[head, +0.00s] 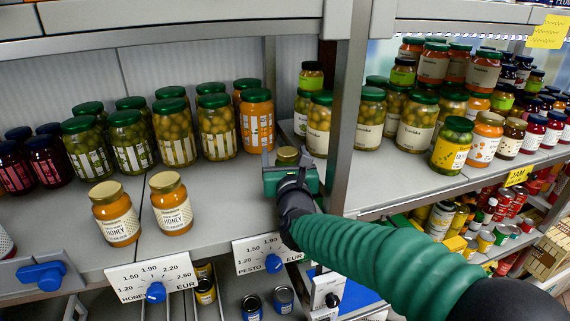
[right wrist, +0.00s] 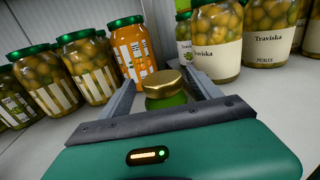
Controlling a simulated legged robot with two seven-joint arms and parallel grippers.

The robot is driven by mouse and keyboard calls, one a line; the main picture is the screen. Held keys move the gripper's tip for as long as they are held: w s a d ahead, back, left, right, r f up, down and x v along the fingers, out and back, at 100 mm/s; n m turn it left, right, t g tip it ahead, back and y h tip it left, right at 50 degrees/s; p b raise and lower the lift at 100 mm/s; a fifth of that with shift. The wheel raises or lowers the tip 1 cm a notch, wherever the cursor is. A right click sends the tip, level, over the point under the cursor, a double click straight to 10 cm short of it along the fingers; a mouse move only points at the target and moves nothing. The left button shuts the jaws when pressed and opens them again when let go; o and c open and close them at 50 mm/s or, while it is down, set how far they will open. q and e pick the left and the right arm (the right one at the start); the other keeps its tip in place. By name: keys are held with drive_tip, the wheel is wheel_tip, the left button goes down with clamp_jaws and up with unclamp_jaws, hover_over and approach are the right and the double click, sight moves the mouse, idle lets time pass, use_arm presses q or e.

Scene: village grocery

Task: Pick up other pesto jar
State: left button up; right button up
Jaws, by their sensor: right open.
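A small green jar with a gold lid (head: 287,154), which looks like the pesto jar, stands upright on the shelf near the divider post. My right gripper (head: 287,170) is right at it, with the green palm toward the shelf front. In the right wrist view the jar (right wrist: 166,92) sits between the two open grey fingers (right wrist: 163,84), one on each side. I see small gaps, so the fingers do not appear closed on it. The jar's lower part is hidden by the gripper. My left gripper is not in view.
Two honey jars (head: 117,213) (head: 172,204) stand near the shelf front, left. Behind them is a row of green-lidded olive jars (head: 217,127) and an orange jar (head: 257,120). A metal post (head: 348,110) and Traviska jars (head: 319,124) are close right. A pesto price dial (head: 273,263) hangs below.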

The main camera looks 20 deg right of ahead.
drive_tip(key=shift+s+d, duration=0.15)
drive_tip(key=shift+c, duration=0.6)
drive_tip(key=shift+s+d+r, duration=0.15)
drive_tip(key=shift+s, duration=0.05)
drive_tip(key=c, duration=0.5)
clamp_jaws()
drive_tip(key=shift+w, duration=0.1)
